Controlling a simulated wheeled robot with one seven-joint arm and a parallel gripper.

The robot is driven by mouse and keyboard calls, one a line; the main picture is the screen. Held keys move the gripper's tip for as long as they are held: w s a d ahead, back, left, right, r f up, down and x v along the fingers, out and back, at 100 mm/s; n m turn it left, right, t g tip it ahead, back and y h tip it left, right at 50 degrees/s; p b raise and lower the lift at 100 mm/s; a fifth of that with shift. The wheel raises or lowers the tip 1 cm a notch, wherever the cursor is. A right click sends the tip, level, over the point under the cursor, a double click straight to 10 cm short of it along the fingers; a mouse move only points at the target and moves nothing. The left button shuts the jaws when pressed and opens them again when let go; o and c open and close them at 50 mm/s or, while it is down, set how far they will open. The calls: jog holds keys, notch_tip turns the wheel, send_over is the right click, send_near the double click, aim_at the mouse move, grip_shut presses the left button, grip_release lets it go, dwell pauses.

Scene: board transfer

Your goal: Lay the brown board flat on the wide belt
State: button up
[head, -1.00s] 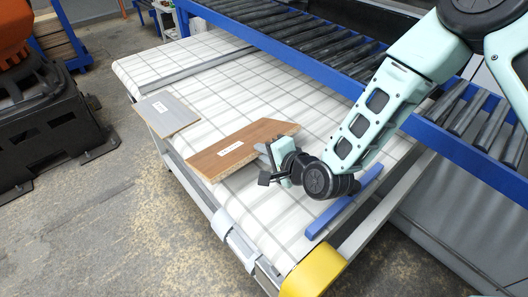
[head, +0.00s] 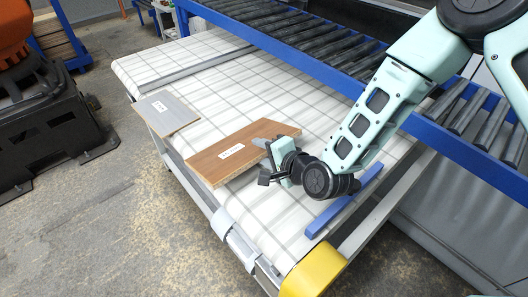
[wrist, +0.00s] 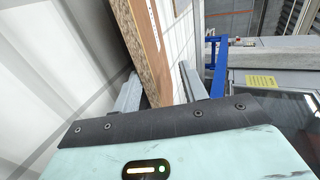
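The brown board (head: 225,165) has a white label on top and a pale cut edge. In the head view it is over the near side of the wide white checked belt (head: 300,100), its left end out past the belt's near edge. I cannot tell whether its underside touches the belt. My gripper (head: 265,147) is at the board's right end. In the wrist view the board (wrist: 150,60) runs between the two fingers (wrist: 160,82), one on each face, and the gripper looks shut on it. The lower finger is hidden in the head view.
A grey board (head: 168,112) with a label lies at the belt's left near edge. A blue-railed roller conveyor (head: 290,35) runs behind. A blue bar (head: 343,203) and a yellow end cover (head: 312,273) are at the near right. The belt's middle is clear.

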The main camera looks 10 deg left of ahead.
jog(key=shift+r, duration=0.15)
jog(key=shift+r+h+p, duration=0.15)
jog(key=shift+h+p, duration=0.25)
jog(key=shift+p, duration=0.85)
jog(key=g+h+p, duration=0.2)
jog(key=p, duration=0.3)
jog(key=shift+s+d+r, duration=0.1)
jog(key=shift+r, duration=0.1)
jog(key=shift+g+h+p, duration=0.3)
jog(key=shift+g+p, duration=0.1)
jog(key=shift+p, duration=0.25)
jog(key=shift+s+g+h+p, duration=0.1)
jog(key=shift+g+h+p, duration=0.3)
jog(key=shift+p, duration=0.55)
jog(key=shift+d+r+g+h+p, duration=0.1)
jog(key=shift+g+h+p, duration=0.35)
jog(key=shift+p, duration=0.8)
